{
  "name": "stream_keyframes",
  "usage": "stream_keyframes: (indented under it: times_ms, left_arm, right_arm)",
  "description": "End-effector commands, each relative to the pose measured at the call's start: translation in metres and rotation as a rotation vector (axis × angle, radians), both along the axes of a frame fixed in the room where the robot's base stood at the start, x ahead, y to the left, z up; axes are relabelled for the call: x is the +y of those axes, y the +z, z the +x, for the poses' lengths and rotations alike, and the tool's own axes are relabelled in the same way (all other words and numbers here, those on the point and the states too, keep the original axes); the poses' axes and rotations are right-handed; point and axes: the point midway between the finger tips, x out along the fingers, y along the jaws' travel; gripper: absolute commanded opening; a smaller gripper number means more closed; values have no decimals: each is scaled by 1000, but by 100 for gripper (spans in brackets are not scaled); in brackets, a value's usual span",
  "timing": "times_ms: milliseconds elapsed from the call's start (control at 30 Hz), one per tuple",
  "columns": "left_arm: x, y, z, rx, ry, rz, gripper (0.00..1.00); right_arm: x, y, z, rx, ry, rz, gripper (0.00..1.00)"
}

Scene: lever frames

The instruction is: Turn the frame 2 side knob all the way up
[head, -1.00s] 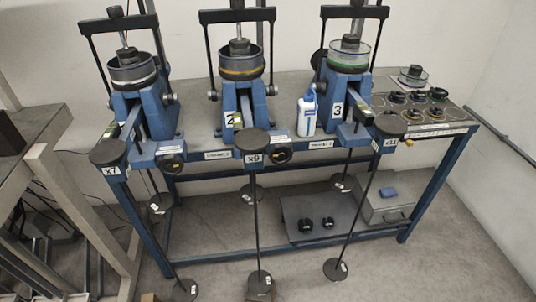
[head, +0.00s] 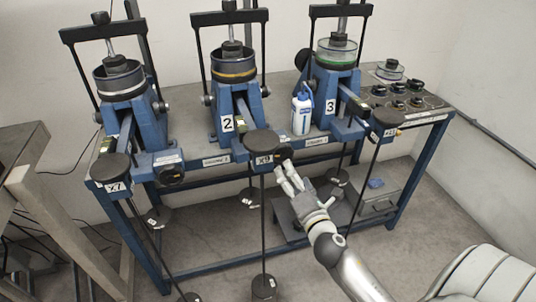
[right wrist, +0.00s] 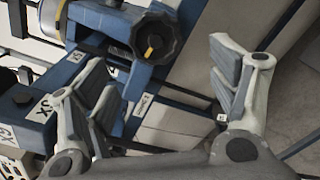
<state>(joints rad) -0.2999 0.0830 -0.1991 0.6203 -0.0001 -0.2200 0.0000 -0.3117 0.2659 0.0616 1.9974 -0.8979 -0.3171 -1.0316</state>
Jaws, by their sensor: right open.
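Frame 2 (head: 228,100) is the blue middle stand with a "2" plate on its front. Its side knob (head: 284,153) is black and sits right of the x9 plate, on the front of the bench. In the right wrist view the knob (right wrist: 157,38) is lobed and black with a yellow mark. My right gripper (head: 286,168) reaches in from the lower right, just below and in front of the knob. It also shows in the right wrist view (right wrist: 163,82), fingers spread and empty, with the knob ahead and apart from them. My left gripper is out of view.
A black disc weight (head: 262,142) stands left of the knob, with a rod hanging below. A white and blue bottle (head: 301,113) stands between frames 2 and 3. Frame 1 (head: 123,100) and frame 3 (head: 335,85) flank it. A grey box (head: 378,200) sits on the lower shelf.

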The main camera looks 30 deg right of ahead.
Motion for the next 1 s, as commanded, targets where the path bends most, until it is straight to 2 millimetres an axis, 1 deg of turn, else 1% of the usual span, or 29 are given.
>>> stream_keyframes:
  times_ms: [67, 167, 267, 533, 800, 867, 1000]
  left_arm:
    - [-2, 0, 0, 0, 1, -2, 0]
    - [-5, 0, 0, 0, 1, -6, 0]
    - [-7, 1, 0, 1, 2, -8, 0]
    - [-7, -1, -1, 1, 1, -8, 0]
    - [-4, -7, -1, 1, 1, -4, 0]
    - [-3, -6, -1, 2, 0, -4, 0]
    - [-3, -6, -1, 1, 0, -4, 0]
  right_arm:
    - [-1, 6, 2, -9, -1, -18, 80]
    - [-2, 7, 8, -9, 0, -20, 80]
    - [-5, 7, 19, -10, 1, -19, 80]
    - [-14, 6, 58, -10, 0, -16, 80]
    - [-24, 5, 98, -10, 0, -16, 80]
    - [-22, 5, 94, -7, 1, -15, 73]
    - [-22, 5, 94, -8, 0, -14, 55]
